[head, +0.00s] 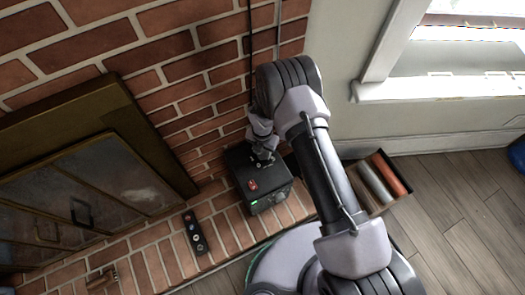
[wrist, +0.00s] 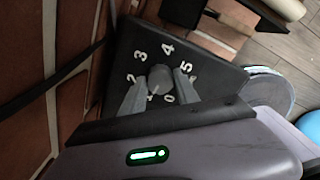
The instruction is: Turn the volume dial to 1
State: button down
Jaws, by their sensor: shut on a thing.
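The black box (head: 243,168) stands on the brick hearth beside the brick wall, with a small green light on its front. Its top carries the grey round volume dial (wrist: 160,77), ringed by white numerals 0 to 5. My gripper (wrist: 159,80) reaches down onto the box top, one finger on each side of the dial, shut on it. In the head view my gripper (head: 263,157) hides the dial. A small light mark on the dial's near edge seems to face the 1, but the exact setting is hard to read. The 1 is partly hidden.
A red object (head: 252,185) is on the box top. A dark remote (head: 195,232) lies on the hearth, left of the box. A glass-fronted fireplace (head: 85,190) is at left. A holder with several rolls (head: 375,182) stands at right. Cables run down the wall behind.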

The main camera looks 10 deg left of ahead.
dwell(0.3)
jog(key=c, duration=0.9)
grip_release()
notch_tip(320, 180, up, 17)
jog(key=p, duration=0.7)
jog(key=shift+r, duration=0.2)
